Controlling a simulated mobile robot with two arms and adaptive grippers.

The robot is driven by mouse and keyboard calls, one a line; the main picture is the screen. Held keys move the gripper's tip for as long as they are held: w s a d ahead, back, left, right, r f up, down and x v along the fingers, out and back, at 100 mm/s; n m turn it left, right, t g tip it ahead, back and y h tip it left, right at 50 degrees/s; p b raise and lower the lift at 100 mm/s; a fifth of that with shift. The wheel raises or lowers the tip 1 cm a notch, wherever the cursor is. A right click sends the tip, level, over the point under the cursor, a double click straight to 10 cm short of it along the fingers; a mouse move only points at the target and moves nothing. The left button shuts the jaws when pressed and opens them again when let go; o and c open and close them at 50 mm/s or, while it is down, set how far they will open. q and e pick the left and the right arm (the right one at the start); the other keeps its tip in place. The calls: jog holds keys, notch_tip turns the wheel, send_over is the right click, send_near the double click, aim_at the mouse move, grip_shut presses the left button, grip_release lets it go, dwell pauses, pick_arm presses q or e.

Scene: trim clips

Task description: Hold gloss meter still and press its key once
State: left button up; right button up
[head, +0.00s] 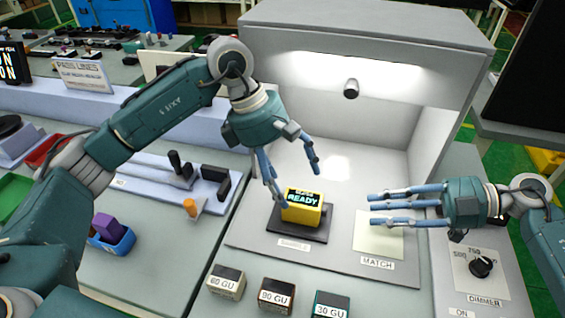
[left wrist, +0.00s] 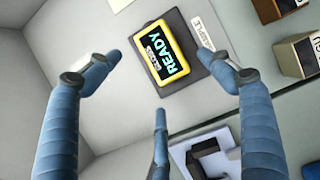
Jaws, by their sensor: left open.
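The gloss meter (head: 303,206) is a yellow block with a dark screen reading READY. It sits on a dark plate (head: 292,234) labelled SAMPLE in the light booth. It also shows in the left wrist view (left wrist: 165,58), beyond my fingertips. My left gripper (head: 290,172) is open just above and behind the meter, with a finger passing along its left side in the head view; contact cannot be told. My right gripper (head: 372,207) points left from the right side, its fingers spread above the MATCH card and apart from the meter. I cannot make out the key.
The pale MATCH card (head: 379,240) lies right of the meter. Blocks marked 60 GU (head: 226,284), 90 GU (head: 275,296) and 30 GU (head: 330,304) stand in front. A dimmer knob (head: 481,267) is at right. Booth walls enclose the back and right.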

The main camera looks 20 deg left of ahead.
aim_at(297, 192)
pick_arm(q)
jog(key=x, duration=0.6)
jog(key=c, duration=1.3)
jog(key=shift+c, duration=0.6)
pick_arm(e)
jog(key=shift+c, duration=1.1)
grip_shut()
